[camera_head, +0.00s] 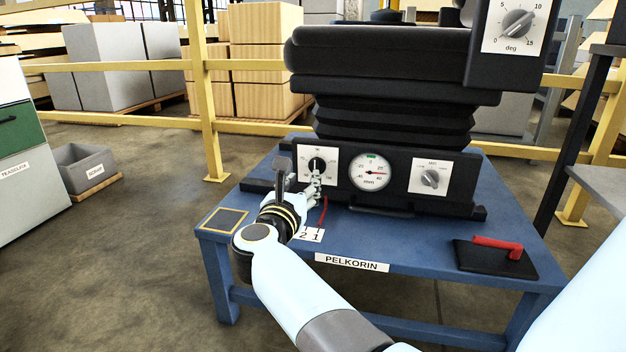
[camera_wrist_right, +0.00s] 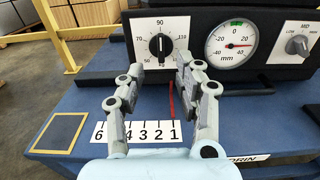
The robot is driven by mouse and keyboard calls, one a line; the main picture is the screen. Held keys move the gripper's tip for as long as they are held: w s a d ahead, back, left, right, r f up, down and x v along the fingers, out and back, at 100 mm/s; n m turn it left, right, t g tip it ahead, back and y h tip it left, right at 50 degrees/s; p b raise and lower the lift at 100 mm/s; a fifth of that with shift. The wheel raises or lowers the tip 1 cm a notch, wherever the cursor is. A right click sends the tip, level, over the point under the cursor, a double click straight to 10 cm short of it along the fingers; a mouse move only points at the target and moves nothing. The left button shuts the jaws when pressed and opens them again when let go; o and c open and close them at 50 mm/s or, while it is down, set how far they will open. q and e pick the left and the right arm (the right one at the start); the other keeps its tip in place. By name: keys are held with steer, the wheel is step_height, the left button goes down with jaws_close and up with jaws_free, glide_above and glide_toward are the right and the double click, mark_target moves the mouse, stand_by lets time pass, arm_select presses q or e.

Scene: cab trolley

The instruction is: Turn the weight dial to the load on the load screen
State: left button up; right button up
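The weight dial (camera_wrist_right: 160,44) is a black knob on a white plate marked around 50 to 130, on the front of the black seat base. In the right wrist view its white mark points up, near 90. It also shows, partly covered, in the head view (camera_head: 317,163). My right gripper (camera_head: 300,172) is at this plate. In the wrist view its two fingers (camera_wrist_right: 157,62) are apart, on either side of the knob and below it. I cannot tell whether they touch it. I cannot make out the load screen. My left gripper is out of view.
A round mm gauge (camera_head: 370,172) and a second knob (camera_head: 431,179) sit right of the dial. A degree dial (camera_head: 517,24) is at upper right. On the blue table (camera_head: 400,235) are a number strip (camera_wrist_right: 140,133) and a black pad with red handle (camera_head: 497,250).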

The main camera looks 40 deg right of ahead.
mark_target(315, 162)
steer(key=b+x, duration=0.2)
steer(key=x, duration=0.7)
steer(key=shift+b+x, duration=0.35)
steer(key=shift+x, duration=0.4)
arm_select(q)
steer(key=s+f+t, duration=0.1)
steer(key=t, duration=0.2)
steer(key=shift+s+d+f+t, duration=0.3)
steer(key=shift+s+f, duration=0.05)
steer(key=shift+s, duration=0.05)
arm_select(e)
steer(key=shift+r, duration=0.1)
steer(key=shift+c, duration=0.2)
jaws_close()
